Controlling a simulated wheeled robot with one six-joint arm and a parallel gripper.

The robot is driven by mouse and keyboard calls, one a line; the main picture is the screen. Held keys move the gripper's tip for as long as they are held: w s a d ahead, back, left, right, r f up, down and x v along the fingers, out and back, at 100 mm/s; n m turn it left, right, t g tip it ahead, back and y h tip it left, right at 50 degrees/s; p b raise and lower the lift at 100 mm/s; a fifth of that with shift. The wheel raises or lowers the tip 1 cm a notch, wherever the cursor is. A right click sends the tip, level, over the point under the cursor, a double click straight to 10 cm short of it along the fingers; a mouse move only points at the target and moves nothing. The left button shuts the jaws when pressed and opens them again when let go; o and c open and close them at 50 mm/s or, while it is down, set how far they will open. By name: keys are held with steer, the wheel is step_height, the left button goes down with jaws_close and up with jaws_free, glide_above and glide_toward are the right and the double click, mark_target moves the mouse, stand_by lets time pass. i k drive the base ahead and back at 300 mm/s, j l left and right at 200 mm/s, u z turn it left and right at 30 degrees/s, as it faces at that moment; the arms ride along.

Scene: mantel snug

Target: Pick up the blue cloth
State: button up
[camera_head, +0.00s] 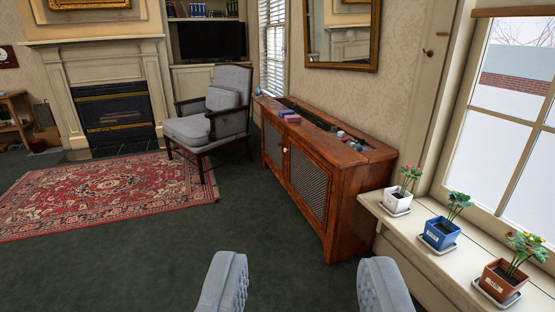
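On top of the wooden cabinet (345,187) along the right wall lie small items. One is a flat blue piece (285,112), which may be the blue cloth, but it is too small to tell. It lies right beside a pink piece (293,118), near the cabinet's front edge. Another tiny blue item (258,91) is at the cabinet's far end. My gripper (303,285) shows at the bottom, its two grey fingers wide apart with nothing between them. It is well short of the cabinet.
More small items (345,136) stand on the cabinet's near half. A grey armchair (211,115) stands beyond it, and a red rug (105,195) lies left. Potted plants (440,230) line the windowsill at right. Dark carpet (130,270) before the cabinet is clear.

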mark_target(282, 113)
steer(key=i+u, duration=0.2)
steer(key=i, duration=1.55)
steer(key=i+j+z, duration=0.1)
steer(key=i, duration=1.65)
steer(key=i+j+z, duration=0.1)
steer(key=i+z, duration=0.15)
steer(key=i, duration=0.15)
steer(key=i+j+z, duration=0.55)
steer(key=i, duration=0.2)
steer(key=i+l, duration=0.05)
